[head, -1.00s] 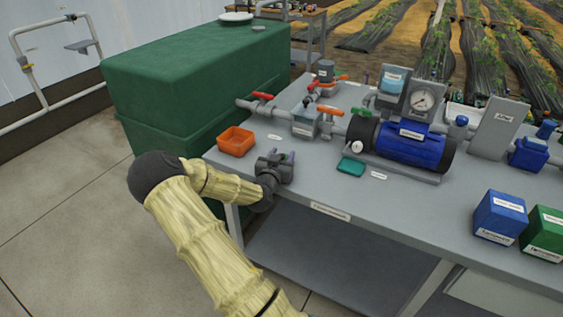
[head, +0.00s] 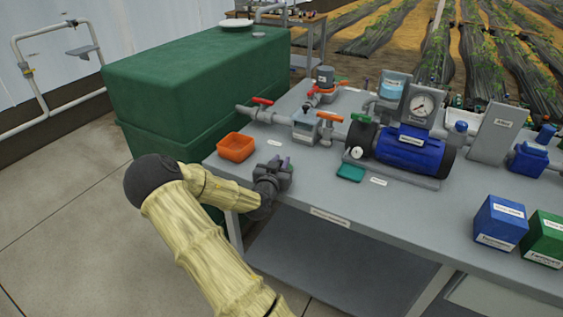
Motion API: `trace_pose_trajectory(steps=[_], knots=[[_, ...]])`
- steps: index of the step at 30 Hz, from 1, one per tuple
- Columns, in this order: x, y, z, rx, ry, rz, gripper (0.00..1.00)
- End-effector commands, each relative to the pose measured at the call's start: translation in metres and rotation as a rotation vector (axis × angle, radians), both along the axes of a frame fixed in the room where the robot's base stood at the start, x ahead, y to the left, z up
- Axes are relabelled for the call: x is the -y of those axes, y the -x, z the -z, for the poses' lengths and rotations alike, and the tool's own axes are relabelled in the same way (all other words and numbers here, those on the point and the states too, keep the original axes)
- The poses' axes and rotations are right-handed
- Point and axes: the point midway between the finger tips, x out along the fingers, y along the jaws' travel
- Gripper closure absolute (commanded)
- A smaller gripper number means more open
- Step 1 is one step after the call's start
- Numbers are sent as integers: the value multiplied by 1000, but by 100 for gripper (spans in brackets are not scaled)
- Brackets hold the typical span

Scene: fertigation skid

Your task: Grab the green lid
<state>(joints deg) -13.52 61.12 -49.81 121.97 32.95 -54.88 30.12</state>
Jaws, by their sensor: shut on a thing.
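My gripper (head: 281,164) is above the bench's near left edge, right of the orange tray. It is shut on a small purplish thing (head: 286,162), mostly hidden by the dark fingers; I cannot tell what it is. A flat teal-green piece (head: 350,173) lies on the bench to the right of my gripper, apart from it. It looks like a shallow tray or lid; I cannot tell which. No other loose green lid shows clearly.
The grey bench (head: 420,215) holds a blue pump (head: 412,150), pipes and valves behind. An orange tray (head: 236,147) sits at the left corner. Blue (head: 499,222) and green (head: 543,238) boxes stand at right. A large green tank (head: 195,85) stands behind left. The front middle is clear.

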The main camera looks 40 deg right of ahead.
Motion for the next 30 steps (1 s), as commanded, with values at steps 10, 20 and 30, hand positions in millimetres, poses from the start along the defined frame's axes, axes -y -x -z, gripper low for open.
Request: trace_pose_trajectory(steps=[10, 20, 30], knots=[[-74, 48, 0, -2, -2, -3, 100], [-132, 86, 0, -1, -2, -4, 100], [-140, 93, 0, 0, 0, -1, 100]])
